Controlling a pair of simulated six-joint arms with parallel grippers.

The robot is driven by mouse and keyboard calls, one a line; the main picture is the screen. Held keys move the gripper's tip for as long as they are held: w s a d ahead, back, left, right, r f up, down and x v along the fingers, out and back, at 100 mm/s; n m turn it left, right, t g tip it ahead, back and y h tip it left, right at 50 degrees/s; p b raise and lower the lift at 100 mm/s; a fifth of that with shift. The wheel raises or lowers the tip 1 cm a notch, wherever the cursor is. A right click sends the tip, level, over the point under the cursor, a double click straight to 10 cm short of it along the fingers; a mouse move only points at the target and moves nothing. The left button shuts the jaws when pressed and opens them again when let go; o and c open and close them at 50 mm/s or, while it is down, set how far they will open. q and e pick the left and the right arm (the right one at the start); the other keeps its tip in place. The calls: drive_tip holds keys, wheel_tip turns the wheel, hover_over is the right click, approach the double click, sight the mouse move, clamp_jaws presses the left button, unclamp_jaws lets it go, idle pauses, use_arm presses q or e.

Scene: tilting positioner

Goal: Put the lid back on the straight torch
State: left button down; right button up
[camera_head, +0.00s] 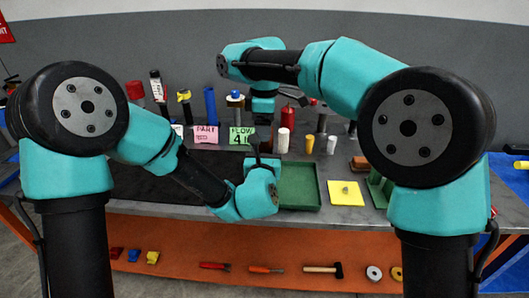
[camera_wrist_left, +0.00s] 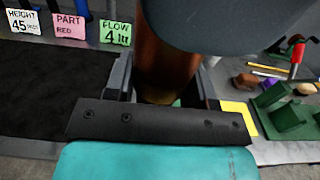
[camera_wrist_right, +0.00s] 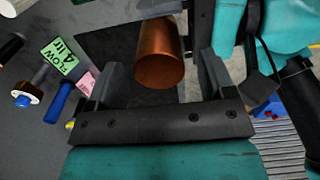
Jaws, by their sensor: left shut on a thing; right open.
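A copper-coloured cylinder shows between the fingers of my left gripper (camera_wrist_left: 163,88), which is shut on it. The cylinder (camera_wrist_left: 165,68) stands roughly upright there, and a large dark shape hides its top. In the right wrist view the cylinder (camera_wrist_right: 160,65) shows a round end between the fingers of my right gripper (camera_wrist_right: 155,80), which is open and not touching it. In the head view my right gripper (camera_head: 263,112) is above my left gripper (camera_head: 262,160). I cannot tell a separate lid from the torch body.
A green tray (camera_head: 317,193) lies just right of my left gripper, with a yellow square (camera_head: 346,193) beside it. A pink card (camera_head: 206,134) and a green card (camera_head: 241,135) stand behind. Several bottles and cylinders line the back. A black mat (camera_head: 150,190) is clear.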

drive_tip(key=shift+c, duration=0.2)
drive_tip(key=shift+r, duration=0.2)
drive_tip(key=shift+c, duration=0.8)
drive_tip(key=shift+r, duration=1.55)
drive_tip(key=shift+c, duration=0.5)
drive_tip(key=shift+f, duration=0.15)
drive_tip(key=shift+f, duration=3.9)
